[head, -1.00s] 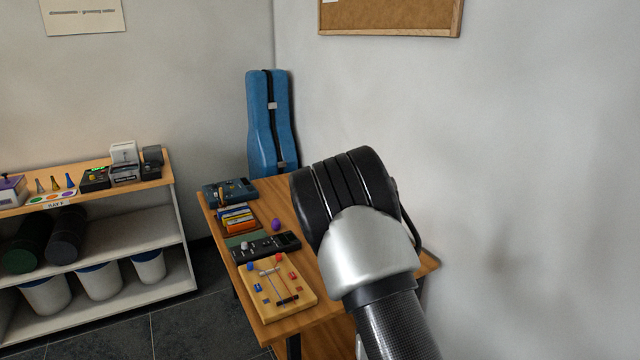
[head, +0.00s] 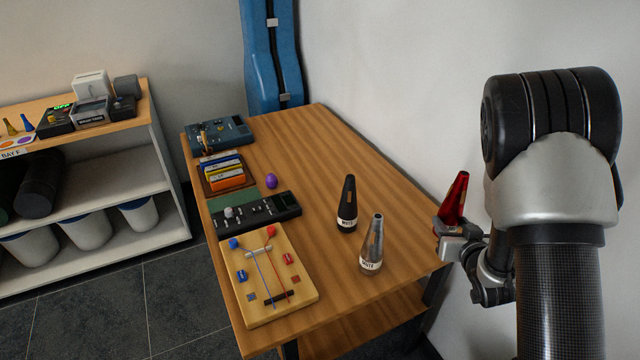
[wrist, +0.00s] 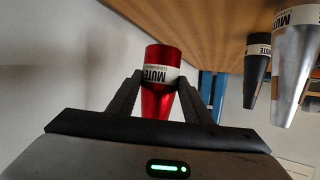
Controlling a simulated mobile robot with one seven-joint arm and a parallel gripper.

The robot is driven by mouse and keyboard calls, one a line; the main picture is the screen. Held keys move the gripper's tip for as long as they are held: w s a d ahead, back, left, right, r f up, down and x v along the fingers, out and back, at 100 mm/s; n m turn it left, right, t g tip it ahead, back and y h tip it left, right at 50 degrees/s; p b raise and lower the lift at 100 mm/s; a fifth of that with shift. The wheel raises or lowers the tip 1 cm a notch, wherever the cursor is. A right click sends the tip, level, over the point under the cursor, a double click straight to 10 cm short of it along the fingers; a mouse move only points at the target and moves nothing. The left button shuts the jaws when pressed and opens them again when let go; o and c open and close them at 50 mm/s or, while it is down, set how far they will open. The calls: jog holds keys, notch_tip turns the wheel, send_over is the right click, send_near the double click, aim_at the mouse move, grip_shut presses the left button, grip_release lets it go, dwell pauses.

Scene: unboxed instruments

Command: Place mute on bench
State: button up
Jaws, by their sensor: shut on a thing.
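A red cone-shaped mute (head: 453,200) is held in my gripper (head: 458,232), just off the right edge of the wooden bench (head: 330,140). In the wrist view the red mute (wrist: 162,82) sits between both fingers, its white MUTE label showing. A black mute (head: 347,205) and a silver mute (head: 372,245) stand upright on the bench's right part. They also appear at the right of the wrist view, as a black one (wrist: 257,72) and a silver one (wrist: 296,65).
A wooden board with coloured parts (head: 268,275), a black device (head: 255,212), a purple egg-shaped thing (head: 271,181) and a blue-grey box (head: 217,133) line the bench's left side. The bench's back middle is clear. A wall stands close on the right.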

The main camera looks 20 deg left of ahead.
jog(key=w+a+n+g+y+b, duration=0.3)
jog(key=w+a+n+y+b, duration=0.2)
jog(key=w+a+b, duration=0.3)
jog(key=f, duration=0.6)
jog(key=w+d+f, duration=0.1)
jog(key=f, duration=0.2)
jog(key=shift+w+f+b, duration=0.1)
jog(key=shift+f+b, duration=0.25)
jog(key=shift+f, duration=0.05)
jog(key=shift+f, duration=0.15)
jog(key=o, duration=1.1)
